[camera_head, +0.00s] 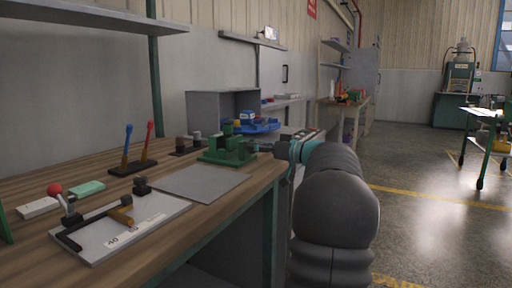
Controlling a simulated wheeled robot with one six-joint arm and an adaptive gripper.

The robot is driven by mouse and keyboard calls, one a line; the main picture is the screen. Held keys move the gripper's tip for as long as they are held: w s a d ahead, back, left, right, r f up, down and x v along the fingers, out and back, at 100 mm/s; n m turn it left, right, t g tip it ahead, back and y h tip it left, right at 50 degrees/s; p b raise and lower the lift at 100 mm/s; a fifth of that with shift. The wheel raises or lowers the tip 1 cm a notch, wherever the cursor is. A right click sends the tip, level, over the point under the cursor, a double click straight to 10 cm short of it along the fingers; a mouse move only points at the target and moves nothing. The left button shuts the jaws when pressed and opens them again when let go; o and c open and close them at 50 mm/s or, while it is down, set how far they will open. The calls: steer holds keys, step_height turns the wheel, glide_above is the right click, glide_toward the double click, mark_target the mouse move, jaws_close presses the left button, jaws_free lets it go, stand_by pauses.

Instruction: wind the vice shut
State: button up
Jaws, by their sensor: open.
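The green vice (228,151) stands on the wooden workbench (110,170), near its right front edge. It is small in view, and I cannot make out the gap between its jaws. My arm comes in from the lower right, and my gripper (266,146) points left at the vice's right side. The gripper is open. Its dark fingers are close to the vice's right end, where a handle would be hard to see. I cannot tell whether they touch the vice or have anything between them.
A grey mat (202,181) lies in front of the vice. A white board with a toggle clamp (120,228) is at front left. A blue round object (255,125) is behind the vice. Open floor lies right.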

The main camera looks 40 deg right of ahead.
steer(key=c, duration=1.2)
steer(key=shift+o, duration=0.2)
steer(key=m+b, duration=0.1)
steer(key=m, duration=0.1)
steer(key=shift+m, duration=2)
